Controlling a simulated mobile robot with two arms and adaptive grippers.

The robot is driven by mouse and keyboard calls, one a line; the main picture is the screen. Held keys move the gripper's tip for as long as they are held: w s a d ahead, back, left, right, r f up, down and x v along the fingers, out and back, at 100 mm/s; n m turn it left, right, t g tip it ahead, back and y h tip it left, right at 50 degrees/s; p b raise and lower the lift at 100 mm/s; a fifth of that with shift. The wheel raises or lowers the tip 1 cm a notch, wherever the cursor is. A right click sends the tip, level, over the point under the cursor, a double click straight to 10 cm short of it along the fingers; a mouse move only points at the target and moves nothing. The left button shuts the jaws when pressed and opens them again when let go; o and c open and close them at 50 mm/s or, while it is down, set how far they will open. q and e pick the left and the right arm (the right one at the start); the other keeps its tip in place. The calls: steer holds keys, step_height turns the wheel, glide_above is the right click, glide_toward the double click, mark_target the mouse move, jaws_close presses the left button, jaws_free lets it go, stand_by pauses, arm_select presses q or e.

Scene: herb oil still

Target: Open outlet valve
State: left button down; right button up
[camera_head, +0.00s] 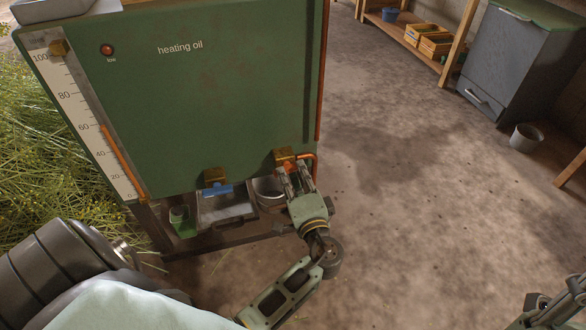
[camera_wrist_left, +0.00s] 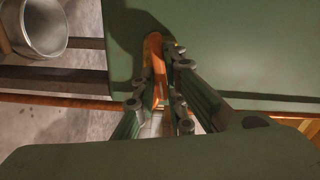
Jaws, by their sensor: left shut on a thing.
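The green oil tank (camera_head: 220,90) is labelled "heating oil" and fills the left half of the head view. A brass valve (camera_head: 284,155) sits low at its right corner, with an orange handle (camera_head: 289,167). My left gripper (camera_head: 294,180) is at this handle, shut on it. In the left wrist view the orange handle (camera_wrist_left: 154,52) lies between the two fingers (camera_wrist_left: 165,95). A second brass valve (camera_head: 214,176) with a blue handle (camera_head: 217,190) is further left. My right gripper (camera_head: 552,308) is partly seen at the bottom right corner; its jaws are unclear.
A metal pot (camera_head: 268,192) and a grey tray (camera_head: 226,211) stand on a low shelf below the tank. An orange pipe runs close to the right valve. A grey cabinet (camera_head: 520,60) and a bucket (camera_head: 525,138) are at the right. The floor between is clear.

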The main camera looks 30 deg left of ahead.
arm_select(q)
steer(key=shift+d+f+m+p, duration=0.1)
steer(key=shift+m+p, duration=0.65)
steer(key=shift+m, duration=0.55)
steer(key=shift+f, duration=0.1)
steer(key=c, duration=1.8)
jaws_free()
steer(key=v, duration=1.2)
steer(key=shift+w, duration=0.1)
